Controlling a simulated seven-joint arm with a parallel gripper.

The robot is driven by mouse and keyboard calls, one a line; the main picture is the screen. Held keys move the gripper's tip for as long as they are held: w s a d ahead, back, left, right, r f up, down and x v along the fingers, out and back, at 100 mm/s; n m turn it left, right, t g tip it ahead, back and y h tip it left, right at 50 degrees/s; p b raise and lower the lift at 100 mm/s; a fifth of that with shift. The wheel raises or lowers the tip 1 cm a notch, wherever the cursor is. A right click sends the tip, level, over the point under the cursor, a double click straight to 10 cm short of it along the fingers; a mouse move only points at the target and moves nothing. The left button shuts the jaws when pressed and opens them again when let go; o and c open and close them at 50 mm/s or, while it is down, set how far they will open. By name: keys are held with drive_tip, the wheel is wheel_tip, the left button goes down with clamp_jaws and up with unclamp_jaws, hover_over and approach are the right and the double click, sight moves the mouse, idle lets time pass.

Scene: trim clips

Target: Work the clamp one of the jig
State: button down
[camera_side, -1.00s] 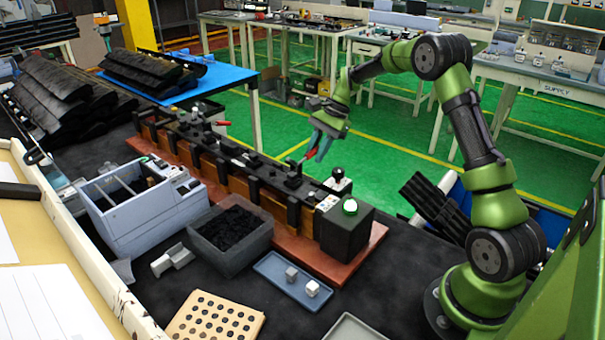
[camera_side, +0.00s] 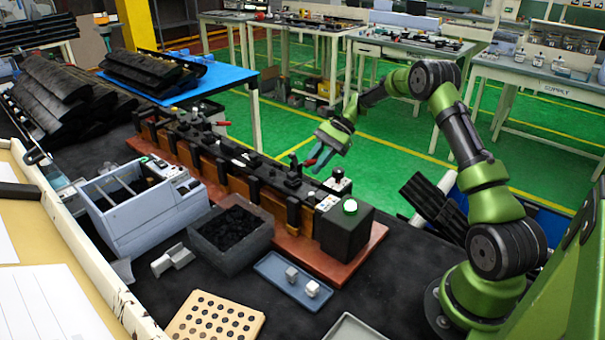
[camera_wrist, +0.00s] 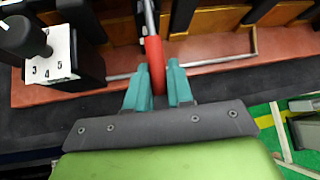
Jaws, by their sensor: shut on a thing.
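The jig (camera_side: 240,170) is a long row of black blocks and wooden pieces on a red-brown base, running across the bench in the side view. The clamp at its near end (camera_side: 294,172) has a black body standing up and a red handle (camera_side: 309,162) pointing out to the right. My gripper (camera_side: 319,157) is at this handle, on the jig's right side. In the wrist view my gripper (camera_wrist: 158,82) has its teal fingers on either side of the red handle (camera_wrist: 155,62), shut on it. The handle's metal lever runs up out of the picture. Another red-handled clamp (camera_side: 221,123) stands farther along.
A black knob with a numbered plate (camera_wrist: 48,60) is left of my gripper in the wrist view. A grey bin (camera_side: 231,230) and blue tray (camera_side: 283,284) lie left and in front.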

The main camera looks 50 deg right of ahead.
drive_tip(key=shift+a, duration=0.1)
drive_tip(key=c, duration=1.1)
unclamp_jaws()
drive_tip(key=v, duration=1.7)
drive_tip(key=shift+f, duration=0.1)
